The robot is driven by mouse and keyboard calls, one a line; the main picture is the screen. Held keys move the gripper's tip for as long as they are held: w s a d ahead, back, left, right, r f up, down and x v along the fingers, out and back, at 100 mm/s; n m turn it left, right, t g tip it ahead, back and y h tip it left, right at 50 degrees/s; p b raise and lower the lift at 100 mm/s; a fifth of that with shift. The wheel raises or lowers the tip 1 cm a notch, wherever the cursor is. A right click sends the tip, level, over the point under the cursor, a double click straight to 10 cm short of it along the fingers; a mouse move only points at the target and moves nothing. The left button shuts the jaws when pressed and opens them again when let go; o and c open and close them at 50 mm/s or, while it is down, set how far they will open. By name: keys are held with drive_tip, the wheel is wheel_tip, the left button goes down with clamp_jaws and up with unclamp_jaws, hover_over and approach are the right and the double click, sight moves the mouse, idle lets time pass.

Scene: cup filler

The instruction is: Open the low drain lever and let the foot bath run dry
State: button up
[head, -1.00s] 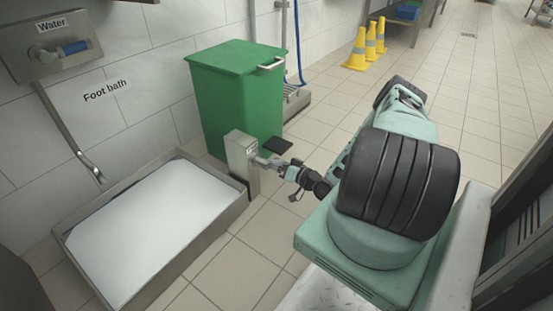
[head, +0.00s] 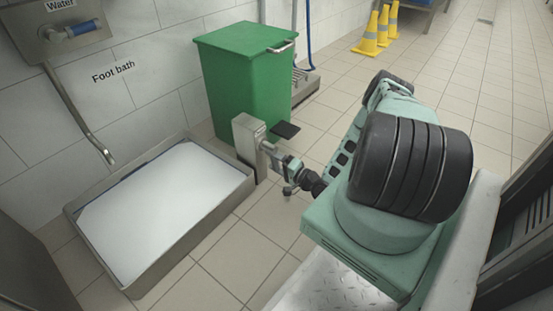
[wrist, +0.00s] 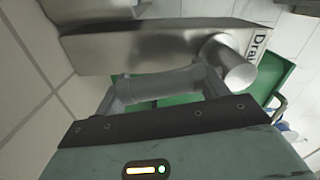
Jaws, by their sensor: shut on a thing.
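The foot bath (head: 72,212) is a low steel tray by the wall, with white liquid (head: 160,212) spread across its inside. A steel drain post (head: 246,138) stands at its right end. In the wrist view the post (wrist: 150,45) carries a partly cut-off "Drain" label (wrist: 262,42). A round hub (wrist: 229,62) sticks out of it, with the grey drain lever (wrist: 165,83) beside it. My gripper (head: 274,155) is at the post, its fingers (wrist: 160,90) shut on the lever. The lever is too small to make out in the head view.
A green bin (head: 245,80) with a black pedal (head: 285,131) stands right behind the post. A water valve (head: 70,32) and pipe (head: 78,112) are on the wall above the bath. Yellow cones (head: 372,35) stand farther back. Tiled floor (head: 220,245) in front is clear.

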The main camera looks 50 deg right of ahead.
drive_tip(key=shift+s+a+f+m, duration=0.15)
drive_tip(key=shift+a+m, duration=0.1)
drive_tip(key=shift+m, duration=0.15)
drive_tip(key=o, duration=1.4)
drive_tip(key=s+p, duration=0.2)
drive_tip(key=s, duration=0.2)
drive_tip(key=s+p, duration=0.1)
drive_tip(key=s, duration=0.3)
drive_tip(key=s+d+p, duration=0.1)
drive_tip(key=s+p, duration=0.1)
drive_tip(key=s, duration=0.1)
drive_tip(key=shift+s+p, duration=0.3)
drive_tip(key=shift+s, duration=0.1)
